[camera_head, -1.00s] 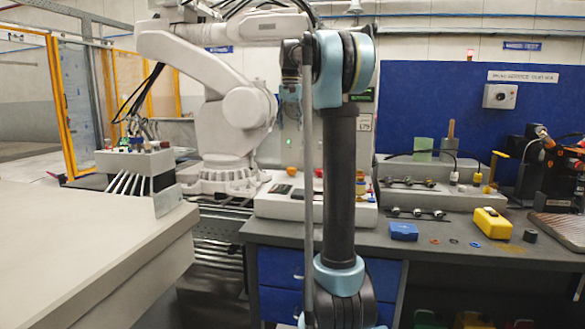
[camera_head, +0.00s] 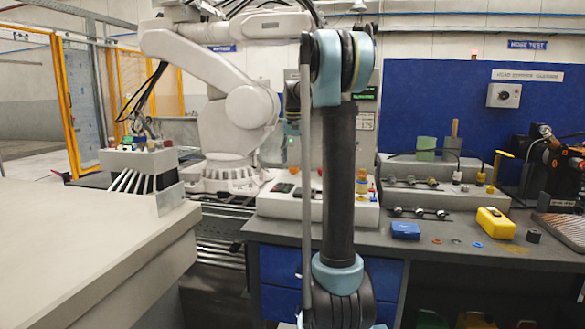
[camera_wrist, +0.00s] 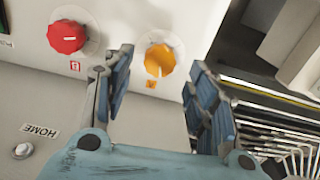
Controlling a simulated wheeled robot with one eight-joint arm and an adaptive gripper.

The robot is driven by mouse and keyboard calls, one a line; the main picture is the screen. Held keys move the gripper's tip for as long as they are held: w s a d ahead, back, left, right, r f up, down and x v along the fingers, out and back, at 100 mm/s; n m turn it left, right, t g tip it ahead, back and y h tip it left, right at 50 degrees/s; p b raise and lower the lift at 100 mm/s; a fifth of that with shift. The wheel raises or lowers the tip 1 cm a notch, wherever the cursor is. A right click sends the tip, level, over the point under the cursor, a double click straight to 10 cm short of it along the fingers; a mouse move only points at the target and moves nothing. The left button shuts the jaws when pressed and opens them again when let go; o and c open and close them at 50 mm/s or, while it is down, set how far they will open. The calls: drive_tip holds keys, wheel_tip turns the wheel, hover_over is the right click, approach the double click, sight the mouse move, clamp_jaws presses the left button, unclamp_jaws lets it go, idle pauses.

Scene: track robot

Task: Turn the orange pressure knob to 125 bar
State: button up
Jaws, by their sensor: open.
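The orange knob (camera_wrist: 159,60) shows in the wrist view on a pale panel (camera_wrist: 110,15), with a thin marker line on its face. My gripper (camera_wrist: 160,75) is open, with one blue-padded finger at the left and one at the right. The knob lies in the gap between the fingertips as seen from the wrist and appears beyond them; I see no finger touching it. The numbers around its dial are too small to read. In the head view my gripper is out of sight, and my arm covers part of the control box (camera_head: 275,207).
A red knob (camera_wrist: 66,36) sits left of the orange one, near my left finger. A small button (camera_wrist: 22,150) labelled HOME is at lower left. Rails and cables (camera_wrist: 270,110) lie to the right. In the head view a large white robot arm (camera_head: 235,110) stands behind the bench.

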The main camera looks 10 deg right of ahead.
sight(294, 171)
drive_tip(key=shift+f, duration=1.75)
drive_tip(key=shift+c, duration=0.4)
drive_tip(key=c, duration=1)
